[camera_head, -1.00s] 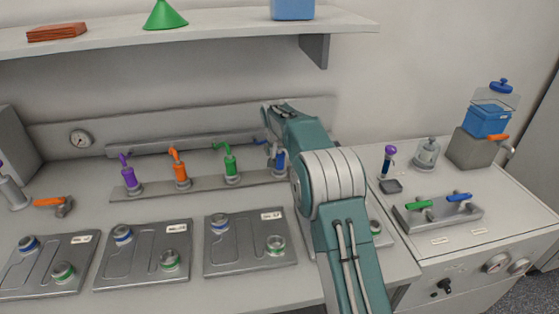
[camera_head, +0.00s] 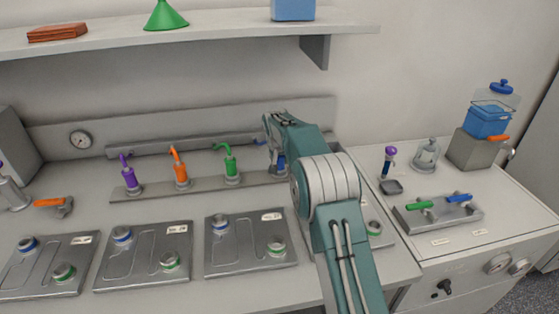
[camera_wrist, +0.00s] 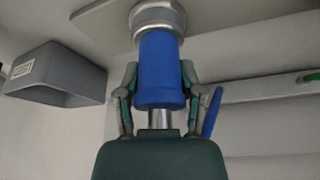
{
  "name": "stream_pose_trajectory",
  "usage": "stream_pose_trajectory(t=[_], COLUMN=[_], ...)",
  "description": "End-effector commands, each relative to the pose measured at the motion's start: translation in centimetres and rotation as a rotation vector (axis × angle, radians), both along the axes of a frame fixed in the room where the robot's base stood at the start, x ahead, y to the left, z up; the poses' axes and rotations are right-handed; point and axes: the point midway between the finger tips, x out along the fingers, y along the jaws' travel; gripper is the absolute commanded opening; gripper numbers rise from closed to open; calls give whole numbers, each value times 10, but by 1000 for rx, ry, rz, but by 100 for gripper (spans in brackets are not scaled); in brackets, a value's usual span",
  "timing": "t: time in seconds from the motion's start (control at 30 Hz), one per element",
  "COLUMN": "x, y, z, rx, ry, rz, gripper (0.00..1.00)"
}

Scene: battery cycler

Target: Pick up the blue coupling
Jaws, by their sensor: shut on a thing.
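The blue coupling (camera_wrist: 160,70) is a blue cylinder with a silver ring at one end, and it fills the middle of the wrist view. My gripper (camera_wrist: 160,88) is shut on it, with one finger along each side. The ring meets or nearly meets a grey plate at the top of that view; I cannot tell whether they touch. A blue lever shows right of the gripper. In the head view, part of the blue coupling (camera_head: 281,163) shows at the right end of the grey rack, and my arm hides most of the gripper.
Purple (camera_head: 130,180), orange (camera_head: 181,172) and green (camera_head: 231,166) couplings stand left along the rack. Several flat modules (camera_head: 145,255) lie in front. A shelf (camera_head: 200,36) overhangs the back. A tray with levers (camera_head: 438,212) stands on the right.

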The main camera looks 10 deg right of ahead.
Motion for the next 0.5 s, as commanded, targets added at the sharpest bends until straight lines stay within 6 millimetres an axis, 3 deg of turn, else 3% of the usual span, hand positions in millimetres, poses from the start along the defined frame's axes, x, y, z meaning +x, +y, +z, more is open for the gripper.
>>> stream_pose_trajectory(t=[0.27,0.5], x=[1,-21], y=[0,2], z=[33,58], rx=[1,0], ry=[-9,-5], rz=[0,1], gripper=[0,0])
